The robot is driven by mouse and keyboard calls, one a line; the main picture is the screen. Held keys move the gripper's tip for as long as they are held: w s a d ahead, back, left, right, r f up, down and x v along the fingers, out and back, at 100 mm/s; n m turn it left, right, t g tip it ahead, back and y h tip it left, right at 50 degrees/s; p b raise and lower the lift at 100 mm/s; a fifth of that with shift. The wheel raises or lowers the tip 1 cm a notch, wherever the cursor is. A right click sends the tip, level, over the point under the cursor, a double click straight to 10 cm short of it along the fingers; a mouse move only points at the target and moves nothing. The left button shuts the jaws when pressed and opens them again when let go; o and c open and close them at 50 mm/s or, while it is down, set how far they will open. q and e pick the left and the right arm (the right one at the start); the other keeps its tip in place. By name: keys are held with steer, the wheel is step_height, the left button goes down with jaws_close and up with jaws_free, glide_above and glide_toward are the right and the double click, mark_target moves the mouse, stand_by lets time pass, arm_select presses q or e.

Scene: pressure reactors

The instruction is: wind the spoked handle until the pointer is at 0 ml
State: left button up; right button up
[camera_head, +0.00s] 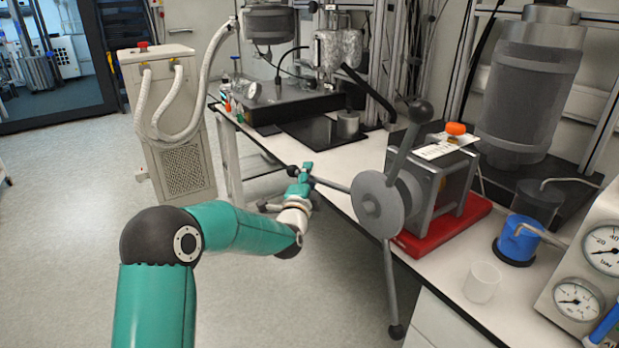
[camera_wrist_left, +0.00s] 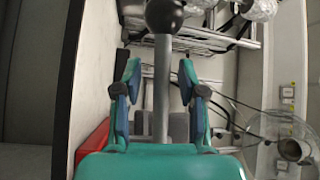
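The spoked handle (camera_head: 378,203) is a grey hub with long spokes on the front of a grey pump block (camera_head: 452,190). One spoke points up and ends in a black ball (camera_head: 420,111); another points down to a black ball (camera_head: 396,331). A third points left to my left gripper (camera_head: 303,180). In the left wrist view, that spoke (camera_wrist_left: 161,85) and its black ball (camera_wrist_left: 164,14) lie between the open fingers, with a gap on both sides. A white scale plate (camera_head: 447,148) with an orange cap lies on the block; its pointer reading is too small to tell.
The block stands on a red base (camera_head: 445,228) on the white bench. A clear beaker (camera_head: 482,282), a blue cup (camera_head: 518,240) and a gauge panel (camera_head: 590,280) stand to its right. A black stirrer plate (camera_head: 310,130) is behind.

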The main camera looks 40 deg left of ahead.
arm_select(q)
jaws_close()
steer(key=shift+d, duration=0.1)
steer(key=shift+r+t+b, duration=0.3)
steer(key=shift+r, duration=0.05)
arm_select(e)
steer(key=shift+f, duration=0.35)
